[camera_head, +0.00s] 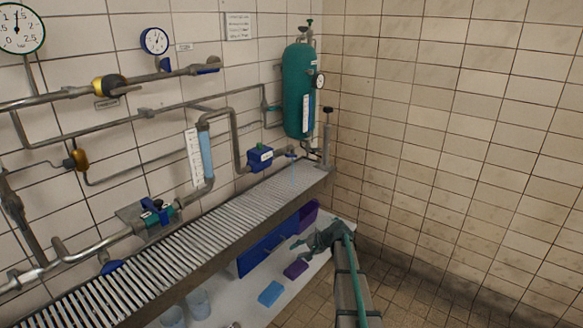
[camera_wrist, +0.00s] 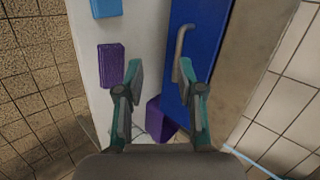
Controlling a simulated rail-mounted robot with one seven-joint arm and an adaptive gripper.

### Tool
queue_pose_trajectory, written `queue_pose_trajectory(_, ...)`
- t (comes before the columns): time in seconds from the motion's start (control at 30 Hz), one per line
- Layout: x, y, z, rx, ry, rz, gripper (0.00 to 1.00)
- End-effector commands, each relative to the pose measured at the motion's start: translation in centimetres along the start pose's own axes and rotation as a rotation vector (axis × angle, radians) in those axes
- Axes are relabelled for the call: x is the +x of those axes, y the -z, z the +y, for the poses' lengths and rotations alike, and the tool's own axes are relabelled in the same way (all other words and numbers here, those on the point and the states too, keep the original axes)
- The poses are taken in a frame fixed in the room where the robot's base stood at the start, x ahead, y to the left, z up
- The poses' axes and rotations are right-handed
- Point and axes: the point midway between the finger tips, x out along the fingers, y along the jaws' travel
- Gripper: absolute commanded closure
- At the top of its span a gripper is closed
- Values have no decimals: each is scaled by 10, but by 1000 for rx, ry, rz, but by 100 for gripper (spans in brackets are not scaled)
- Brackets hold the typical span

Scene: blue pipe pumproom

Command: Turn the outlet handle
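I cannot tell for certain which part is the outlet handle. A blue box-shaped valve (camera_head: 260,157) sits on the pipe just left of the outlet. My gripper (camera_head: 300,243) is well below and in front of the outlet, lower than the grating. In the wrist view my gripper (camera_wrist: 161,70) is open and empty, over a white shelf and a blue panel. The outlet is not visible in the wrist view.
The metal grating (camera_head: 215,207) runs along the wall, with a blue panel (camera_head: 268,250) beneath it. A curved grey handle (camera_wrist: 183,48) lies against that panel. Blue (camera_head: 270,293) and purple (camera_head: 296,268) blocks sit on the white shelf. A green tank (camera_head: 298,90) stands behind the outlet.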

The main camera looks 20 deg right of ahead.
Motion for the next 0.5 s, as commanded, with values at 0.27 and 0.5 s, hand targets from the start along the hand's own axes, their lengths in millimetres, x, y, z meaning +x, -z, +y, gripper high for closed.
queue_pose_trajectory(0.27, -124, 173, -173, 184, 488, 128, 62)
queue_pose_trajectory(0.5, -162, 205, -236, 350, 747, 74, 62)
